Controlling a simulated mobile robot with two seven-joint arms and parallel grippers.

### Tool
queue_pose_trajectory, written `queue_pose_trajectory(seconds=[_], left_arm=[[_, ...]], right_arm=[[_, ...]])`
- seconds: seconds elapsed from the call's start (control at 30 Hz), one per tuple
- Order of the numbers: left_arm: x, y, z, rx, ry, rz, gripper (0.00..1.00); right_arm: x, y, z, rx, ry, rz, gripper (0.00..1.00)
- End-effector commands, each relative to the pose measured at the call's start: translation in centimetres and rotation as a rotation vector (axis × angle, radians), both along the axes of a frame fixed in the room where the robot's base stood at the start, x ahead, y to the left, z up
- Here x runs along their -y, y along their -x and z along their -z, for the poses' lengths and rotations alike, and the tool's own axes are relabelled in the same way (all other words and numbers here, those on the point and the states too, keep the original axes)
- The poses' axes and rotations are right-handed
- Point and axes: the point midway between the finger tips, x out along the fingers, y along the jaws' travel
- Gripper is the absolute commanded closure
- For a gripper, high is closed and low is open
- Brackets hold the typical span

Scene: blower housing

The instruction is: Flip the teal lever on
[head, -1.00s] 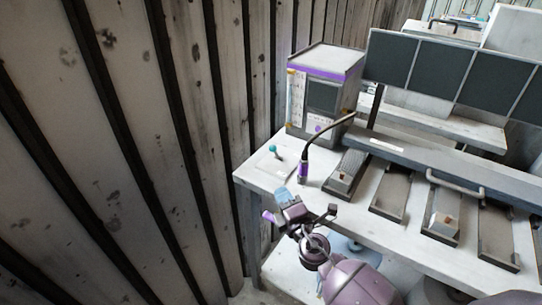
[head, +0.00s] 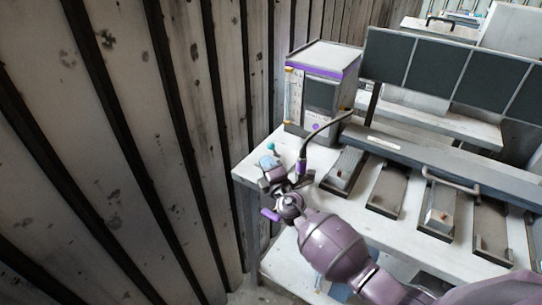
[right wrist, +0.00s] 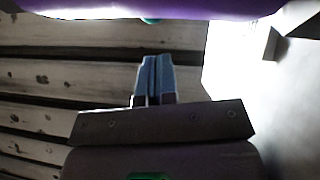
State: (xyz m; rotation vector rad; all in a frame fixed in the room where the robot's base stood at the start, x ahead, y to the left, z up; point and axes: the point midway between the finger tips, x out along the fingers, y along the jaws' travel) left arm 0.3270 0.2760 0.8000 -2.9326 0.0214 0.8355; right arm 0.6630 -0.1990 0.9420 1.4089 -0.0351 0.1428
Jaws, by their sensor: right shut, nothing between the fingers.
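The teal lever (head: 270,147) stands at the left end of the white bench, its round teal knob showing just beyond my right gripper. My right gripper (head: 267,162) is over the bench's left end, with its blue fingertips close to the knob; I cannot tell whether they touch. The lever's lower part and base are mostly hidden behind the gripper. In the right wrist view the blue fingers (right wrist: 154,77) are together and empty. A sliver of teal (right wrist: 151,21) shows at the top edge there. My left gripper is in neither view.
A grey box with a purple stripe (head: 322,60) stands behind the lever. A black gooseneck with a purple base (head: 301,167) rises just right of my gripper. Grey pedal-like units (head: 388,190) line the bench. A ribbed wall (head: 120,150) is at left.

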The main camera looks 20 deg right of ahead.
Motion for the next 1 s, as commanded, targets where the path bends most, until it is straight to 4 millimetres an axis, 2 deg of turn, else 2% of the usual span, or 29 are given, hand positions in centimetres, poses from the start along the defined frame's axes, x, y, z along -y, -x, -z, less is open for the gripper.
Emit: queue_pose_trajectory(seconds=[0.23, 0.7, 1.0], left_arm=[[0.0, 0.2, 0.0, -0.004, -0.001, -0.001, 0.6], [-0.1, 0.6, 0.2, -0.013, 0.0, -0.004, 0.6], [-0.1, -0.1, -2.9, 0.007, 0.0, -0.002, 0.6]], right_arm=[[1.7, -1.8, -0.5, 0.0, 0.002, 0.0, 1.0], [2.0, -2.1, -0.6, -0.002, -0.001, 0.0, 1.0], [2.5, -2.5, -1.9, -0.065, -0.085, 0.002, 1.0]])
